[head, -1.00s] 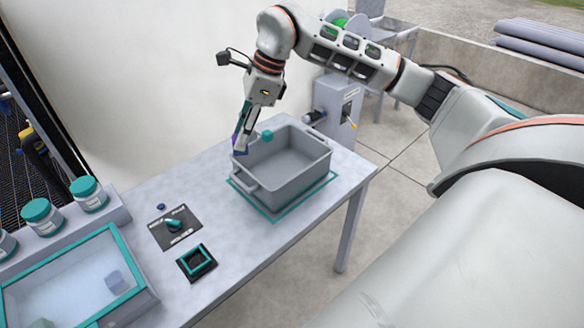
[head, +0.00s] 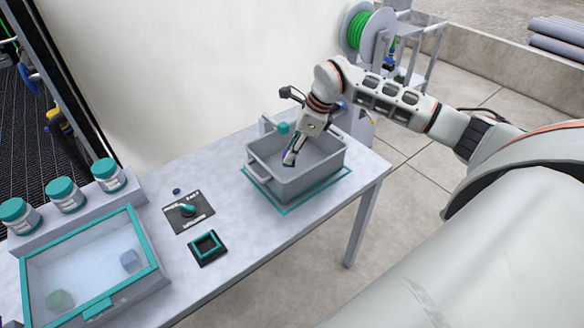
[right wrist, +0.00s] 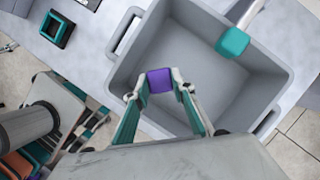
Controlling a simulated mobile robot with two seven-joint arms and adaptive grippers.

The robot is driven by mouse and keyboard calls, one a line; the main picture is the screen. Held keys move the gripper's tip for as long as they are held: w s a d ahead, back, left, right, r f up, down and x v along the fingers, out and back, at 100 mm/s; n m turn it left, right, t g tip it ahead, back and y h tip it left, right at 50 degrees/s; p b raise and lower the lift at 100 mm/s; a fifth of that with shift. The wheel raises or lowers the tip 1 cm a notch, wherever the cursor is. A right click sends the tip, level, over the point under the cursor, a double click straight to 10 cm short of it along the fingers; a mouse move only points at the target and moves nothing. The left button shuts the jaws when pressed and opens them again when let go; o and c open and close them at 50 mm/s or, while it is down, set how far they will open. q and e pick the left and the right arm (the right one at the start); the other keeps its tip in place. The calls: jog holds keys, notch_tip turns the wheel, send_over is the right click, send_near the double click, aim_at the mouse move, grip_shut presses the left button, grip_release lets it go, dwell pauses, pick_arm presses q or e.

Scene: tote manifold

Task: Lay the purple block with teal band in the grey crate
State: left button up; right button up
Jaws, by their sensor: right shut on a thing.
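The purple block (right wrist: 161,79) is held between the two fingertips of my right gripper (right wrist: 162,84) in the right wrist view. Its purple top face shows; I cannot make out the teal band. The grey crate (head: 262,180) stands on the table on a teal-outlined square. In the head view my right gripper (head: 289,161) points down inside the crate's opening, and in the right wrist view the block shows over the crate's floor (right wrist: 222,84). I cannot tell whether the block touches the floor. My left gripper is not in view.
A teal knob (head: 283,127) on a grey arm is at the crate's back rim, close to my right gripper. A lever panel (head: 187,212), a small teal-framed socket (head: 207,247), a glass-topped box (head: 95,265) and white jars with teal lids (head: 66,196) are to the left.

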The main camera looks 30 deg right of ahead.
jog(key=shift+f, duration=3.5)
jog(key=shift+f, duration=0.15)
jog(key=o, duration=1.1)
jog(key=shift+r, duration=0.3)
jog(key=v, duration=1.1)
jog(key=shift+s+d+r+b, duration=0.15)
jog(key=shift+s+r+b, duration=0.05)
jog(key=shift+r+b, duration=0.15)
